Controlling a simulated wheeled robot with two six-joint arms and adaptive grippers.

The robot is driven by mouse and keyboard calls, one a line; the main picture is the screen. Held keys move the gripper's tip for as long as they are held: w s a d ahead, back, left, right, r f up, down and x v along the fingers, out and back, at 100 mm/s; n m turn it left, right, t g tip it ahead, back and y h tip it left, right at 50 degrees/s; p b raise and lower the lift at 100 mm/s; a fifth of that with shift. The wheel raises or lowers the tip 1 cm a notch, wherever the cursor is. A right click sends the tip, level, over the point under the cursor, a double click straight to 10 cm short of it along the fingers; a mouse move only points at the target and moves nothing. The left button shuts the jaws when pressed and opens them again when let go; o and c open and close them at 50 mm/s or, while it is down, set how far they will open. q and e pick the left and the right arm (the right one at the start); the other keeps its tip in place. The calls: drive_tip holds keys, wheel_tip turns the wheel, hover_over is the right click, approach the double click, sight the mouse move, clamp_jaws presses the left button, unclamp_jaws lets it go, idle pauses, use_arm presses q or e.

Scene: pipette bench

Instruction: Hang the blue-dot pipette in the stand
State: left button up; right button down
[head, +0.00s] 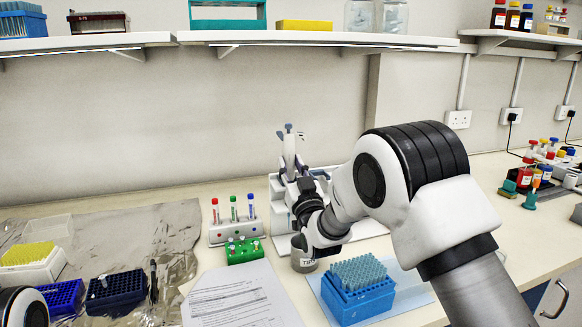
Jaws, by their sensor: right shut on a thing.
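My right arm reaches in from the right, and its dark gripper (298,188) is at the white pipette stand (278,212) in the middle of the bench. The gripper is shut on a pale pipette (290,147), which stands roughly upright with its blue-grey top above the fingers. The gripper and arm hide the pipette's lower part and much of the stand. I cannot make out a blue dot, or whether the pipette rests on the stand. My left gripper is not in view; only a piece of my left arm shows at the lower left corner.
Left of the stand are a white rack of capped tubes (232,232) and a green rack (245,253). Foil (180,235) lies left; a shelf (320,38) runs above.

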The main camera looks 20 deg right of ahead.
drive_tip(key=shift+f+b, duration=0.35)
drive_tip(key=shift+f, duration=0.1)
drive_tip(key=c, duration=0.7)
unclamp_jaws()
drive_tip(key=shift+c, duration=0.2)
drive_tip(key=shift+s+f, duration=0.25)
drive_tip(key=shift+s, duration=0.2)
drive_tip(key=s, duration=1.4)
drive_tip(key=shift+d+f, duration=0.25)
drive_tip(key=shift+f, duration=0.05)
